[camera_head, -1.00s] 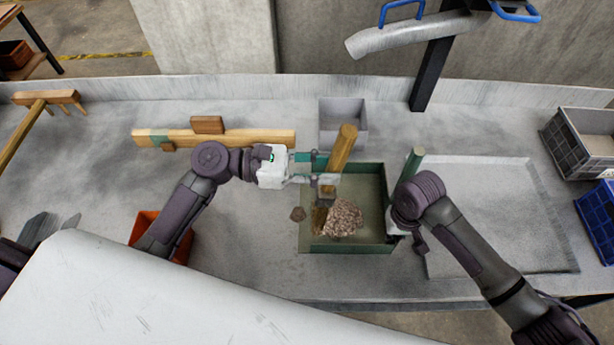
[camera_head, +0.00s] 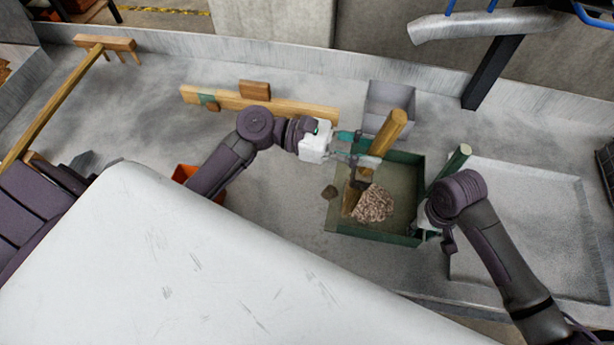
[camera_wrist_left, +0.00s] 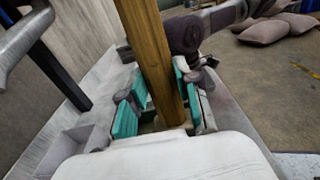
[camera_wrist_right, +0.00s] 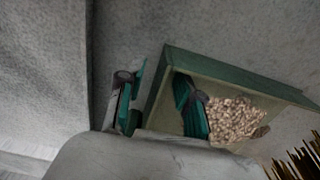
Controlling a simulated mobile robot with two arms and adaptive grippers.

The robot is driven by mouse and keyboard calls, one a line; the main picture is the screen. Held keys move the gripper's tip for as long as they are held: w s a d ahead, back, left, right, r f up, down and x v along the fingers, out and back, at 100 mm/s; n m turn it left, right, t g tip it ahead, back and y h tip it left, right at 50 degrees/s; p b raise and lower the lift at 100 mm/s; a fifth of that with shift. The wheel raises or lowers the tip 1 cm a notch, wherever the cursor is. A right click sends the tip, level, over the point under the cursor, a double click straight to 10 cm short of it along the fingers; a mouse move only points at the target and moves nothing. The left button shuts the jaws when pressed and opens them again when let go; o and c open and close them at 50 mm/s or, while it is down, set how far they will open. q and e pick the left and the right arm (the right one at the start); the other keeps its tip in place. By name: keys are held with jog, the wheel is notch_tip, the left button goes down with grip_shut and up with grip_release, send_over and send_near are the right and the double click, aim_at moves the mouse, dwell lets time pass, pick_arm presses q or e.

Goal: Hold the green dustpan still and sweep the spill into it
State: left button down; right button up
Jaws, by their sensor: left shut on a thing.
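The green dustpan (camera_head: 391,235) lies on the bench with the brown grain spill (camera_head: 374,205) heaped in it, also seen in the right wrist view (camera_wrist_right: 235,120).
A grey bin (camera_head: 392,98) stands behind the dustpan. A wooden beam (camera_head: 280,106) with small blocks lies at the back left. An orange container (camera_head: 188,174) is partly behind my left arm. A shallow grey tray (camera_head: 545,215) fills the right.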

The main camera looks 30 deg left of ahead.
notch_tip(320, 180, up, 12)
dwell(0.4)
jog(key=shift+f, duration=0.15)
